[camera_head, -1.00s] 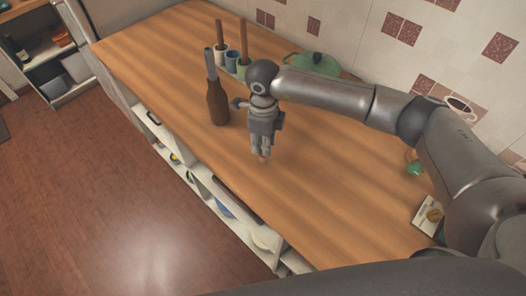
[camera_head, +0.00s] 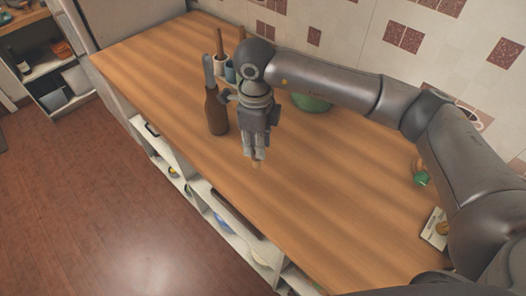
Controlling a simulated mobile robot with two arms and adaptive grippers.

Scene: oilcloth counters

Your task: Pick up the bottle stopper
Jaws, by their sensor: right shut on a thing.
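My right gripper (camera_head: 256,156) points down over the wooden counter, with its fingers shut. A small tan thing (camera_head: 258,164), which looks like the bottle stopper, shows at the fingertips; most of it is hidden between the fingers. It looks held a little above the counter, though the gap is hard to judge. A brown bottle (camera_head: 217,113) stands upright just left of the gripper. My left gripper is not in view.
The wooden counter (camera_head: 330,190) is clear in front and to the right. Behind the gripper are cups (camera_head: 231,71) with upright sticks and a green lidded pot (camera_head: 311,103). A small green object (camera_head: 422,178) and a pale board (camera_head: 434,229) lie at the right.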

